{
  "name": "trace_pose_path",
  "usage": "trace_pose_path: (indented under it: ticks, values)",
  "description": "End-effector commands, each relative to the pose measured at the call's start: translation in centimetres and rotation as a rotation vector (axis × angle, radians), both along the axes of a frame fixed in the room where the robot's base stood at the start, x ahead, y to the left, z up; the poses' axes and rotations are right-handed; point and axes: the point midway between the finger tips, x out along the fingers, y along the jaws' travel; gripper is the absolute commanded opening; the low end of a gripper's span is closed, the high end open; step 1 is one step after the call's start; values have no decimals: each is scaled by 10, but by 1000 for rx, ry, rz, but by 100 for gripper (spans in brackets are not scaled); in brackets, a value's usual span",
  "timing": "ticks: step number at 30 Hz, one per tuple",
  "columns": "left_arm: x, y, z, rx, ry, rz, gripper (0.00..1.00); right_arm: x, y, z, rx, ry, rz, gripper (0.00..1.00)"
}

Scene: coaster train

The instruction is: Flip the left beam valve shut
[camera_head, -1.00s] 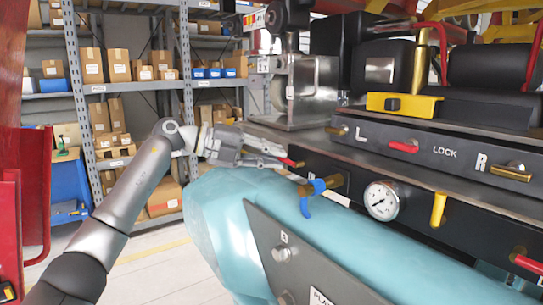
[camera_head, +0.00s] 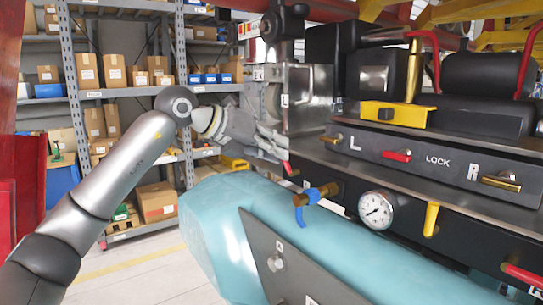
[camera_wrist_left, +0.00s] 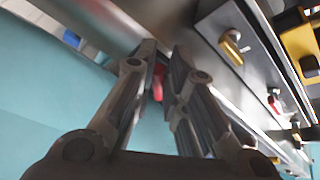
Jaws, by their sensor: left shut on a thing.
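A red lever (camera_head: 288,168) sits at the left end of the black lower panel, which I take to be the left beam valve. My left gripper (camera_head: 280,150) is at this lever from the upper left, with its fingers closed on it. The lever points steeply down, and the fingers hide its upper part. In the left wrist view a bit of red (camera_wrist_left: 158,82) shows between the two fingertips (camera_wrist_left: 160,65). My right gripper is in neither view.
A brass valve with a blue handle (camera_head: 302,208) and a white gauge (camera_head: 376,210) are just right of the lever. A yellow lever (camera_head: 431,219) and another red lever (camera_head: 522,274) lie farther right. The teal body (camera_head: 215,205) lies below; shelves (camera_head: 130,93) stand behind.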

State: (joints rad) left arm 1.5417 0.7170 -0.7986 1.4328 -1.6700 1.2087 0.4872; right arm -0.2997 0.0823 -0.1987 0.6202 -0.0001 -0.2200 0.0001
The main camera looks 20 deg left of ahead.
Motion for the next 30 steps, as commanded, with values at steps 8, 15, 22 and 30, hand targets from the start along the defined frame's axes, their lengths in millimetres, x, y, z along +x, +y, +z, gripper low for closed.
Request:
trace_pose_path:
  ticks: [8,15,22,30]
  values:
    - [-10,-12,1,213,-162,-1,0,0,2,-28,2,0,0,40]
    - [-17,-22,4,369,-284,1,0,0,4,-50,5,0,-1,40]
    - [-22,-28,6,476,-368,1,0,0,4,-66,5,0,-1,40]
    - [-25,-32,8,538,-416,2,0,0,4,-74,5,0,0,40]
